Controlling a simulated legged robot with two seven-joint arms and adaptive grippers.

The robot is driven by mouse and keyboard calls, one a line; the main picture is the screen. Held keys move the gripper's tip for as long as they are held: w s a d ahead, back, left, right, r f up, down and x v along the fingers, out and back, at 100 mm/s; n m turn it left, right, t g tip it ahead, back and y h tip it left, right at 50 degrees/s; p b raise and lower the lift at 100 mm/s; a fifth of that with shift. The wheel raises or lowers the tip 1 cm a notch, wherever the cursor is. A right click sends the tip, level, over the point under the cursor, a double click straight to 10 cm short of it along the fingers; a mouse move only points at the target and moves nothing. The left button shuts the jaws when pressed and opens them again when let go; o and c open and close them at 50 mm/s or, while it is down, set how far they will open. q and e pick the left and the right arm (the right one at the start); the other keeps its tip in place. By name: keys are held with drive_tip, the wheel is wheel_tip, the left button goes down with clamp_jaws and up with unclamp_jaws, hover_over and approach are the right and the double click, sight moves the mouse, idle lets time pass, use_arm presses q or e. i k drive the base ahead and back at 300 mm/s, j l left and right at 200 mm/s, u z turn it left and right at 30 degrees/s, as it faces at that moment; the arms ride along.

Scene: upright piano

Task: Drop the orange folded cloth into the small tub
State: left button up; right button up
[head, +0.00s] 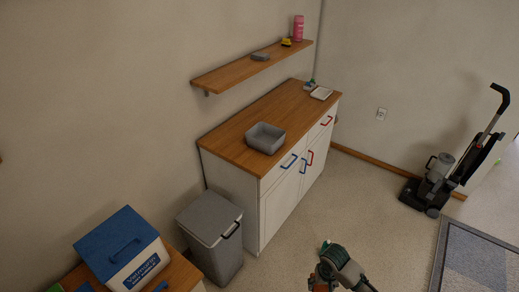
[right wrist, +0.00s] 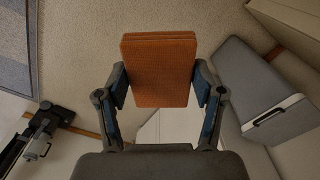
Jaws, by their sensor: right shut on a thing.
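The orange folded cloth (right wrist: 159,70) is held between the two fingers of my right gripper (right wrist: 162,86), upright in the right wrist view. In the head view my right gripper (head: 328,268) is at the bottom edge, over the floor in front of the cabinet; the cloth hardly shows there. The small tub (head: 265,138) is grey, open-topped and stands on the wooden cabinet top, up and left of the gripper and well apart from it. My left gripper is out of view.
The white cabinet (head: 274,212) has blue and red handles. A grey lidded bin (head: 211,228) stands at its left end. A blue-lidded box (head: 117,245) is at lower left. A wall shelf (head: 240,73) hangs above the tub. A vacuum cleaner (head: 438,172) stands right. Floor between is clear.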

sight(271, 142)
drive_tip(key=i+l+u, duration=0.15)
drive_tip(key=u, duration=0.3)
drive_tip(key=l+u, duration=0.25)
drive_tip(key=u, duration=0.2)
drive_tip(key=i+l+u, duration=0.1)
drive_tip(key=l+u, duration=0.2)
drive_tip(key=u, duration=0.15)
